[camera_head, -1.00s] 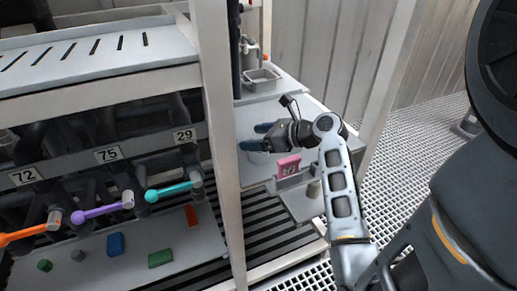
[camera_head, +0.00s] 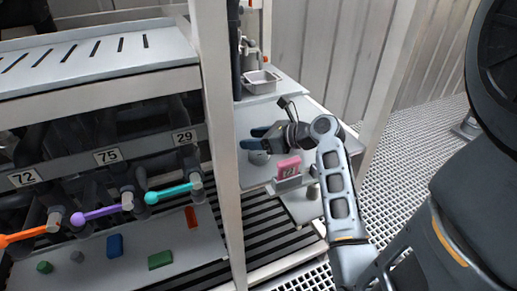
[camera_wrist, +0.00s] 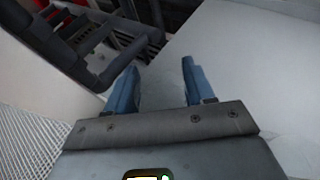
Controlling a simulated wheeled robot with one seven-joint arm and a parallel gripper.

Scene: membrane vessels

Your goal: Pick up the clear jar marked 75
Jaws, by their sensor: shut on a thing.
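My gripper (camera_head: 253,138) reaches left over the light table, its two blue fingers shut on the clear jar. A pale round body (camera_head: 259,157), which looks like that jar, shows just below the fingers. In the wrist view my gripper (camera_wrist: 157,80) has its fingers apart, and the clear jar between them can hardly be made out against the pale surface. No number is readable on it.
A pink marked block (camera_head: 288,167) stands in a grey holder close to my gripper. A metal tray (camera_head: 262,82) is at the back. A white post (camera_head: 222,150) stands to the left, beside a rack with a 75 label (camera_head: 107,156) and coloured levers.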

